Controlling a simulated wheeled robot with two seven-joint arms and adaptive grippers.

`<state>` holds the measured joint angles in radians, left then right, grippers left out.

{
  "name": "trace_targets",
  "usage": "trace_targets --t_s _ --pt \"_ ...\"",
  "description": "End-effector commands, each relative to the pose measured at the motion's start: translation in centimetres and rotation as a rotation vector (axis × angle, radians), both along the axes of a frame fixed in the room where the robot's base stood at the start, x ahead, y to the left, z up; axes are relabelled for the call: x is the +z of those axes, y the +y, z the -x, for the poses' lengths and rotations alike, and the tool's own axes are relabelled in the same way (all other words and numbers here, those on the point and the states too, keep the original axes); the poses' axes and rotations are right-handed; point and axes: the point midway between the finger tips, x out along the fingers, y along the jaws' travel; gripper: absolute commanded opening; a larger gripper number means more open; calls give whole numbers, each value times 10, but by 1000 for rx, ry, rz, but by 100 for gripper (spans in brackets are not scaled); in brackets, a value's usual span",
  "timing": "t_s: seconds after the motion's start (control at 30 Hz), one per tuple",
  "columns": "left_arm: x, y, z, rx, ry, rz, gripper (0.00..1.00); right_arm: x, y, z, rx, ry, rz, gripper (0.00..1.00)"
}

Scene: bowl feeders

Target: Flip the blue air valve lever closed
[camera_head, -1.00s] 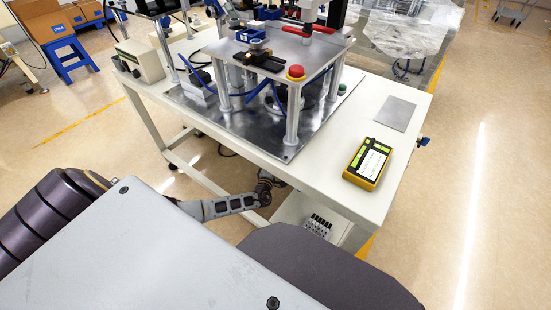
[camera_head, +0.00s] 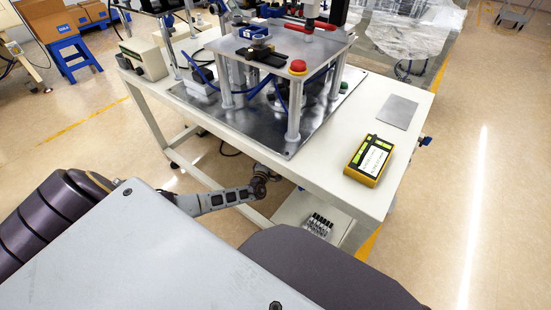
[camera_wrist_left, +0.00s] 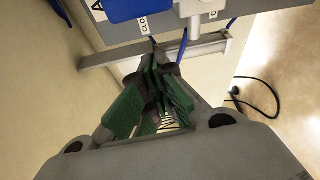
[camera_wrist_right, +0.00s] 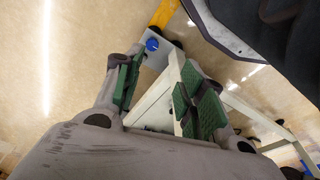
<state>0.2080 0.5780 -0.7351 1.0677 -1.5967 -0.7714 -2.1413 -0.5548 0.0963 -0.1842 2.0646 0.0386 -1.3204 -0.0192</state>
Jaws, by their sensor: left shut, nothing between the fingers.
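In the left wrist view a broad blue part (camera_wrist_left: 138,9), which looks like the valve lever, shows at the top edge. My right gripper (camera_wrist_right: 160,68) is open and empty, above the floor beside a table leg.
The white table (camera_head: 325,180) carries a metal fixture (camera_head: 290,55) with a red button (camera_head: 298,67), a yellow meter (camera_head: 370,160) and a grey plate (camera_head: 397,112). A small blue knob (camera_head: 426,141) is at the table's right edge.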

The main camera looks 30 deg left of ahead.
Motion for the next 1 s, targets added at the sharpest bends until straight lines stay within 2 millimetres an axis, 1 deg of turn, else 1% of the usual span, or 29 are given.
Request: trace_targets --t_s 0.07,0.13,0.27,0.4,0.6,0.63,0.7,1.0 --pt "-1 9 -2 1 -1 -1 0 1 1 1 1 -2 -2 40" --pt "-1 7 3 0 2 1 0 10 1 0 2 -9 -5 40" --pt "1 5 12 1 1 0 0 9 0 0 3 -8 -1 40" --pt "1 2 24 1 1 0 0 -4 -2 5 3 14 9 40" --pt "1 -5 47 0 2 1 0 -13 -4 10 3 35 18 40" --pt "1 -6 50 0 2 1 0 -14 -5 10 2 37 18 40" --pt "1 -8 56 1 1 0 0 -23 -5 3 -3 26 16 40" --pt "1 -15 83 0 1 0 0 -48 -10 5 -7 19 26 40"
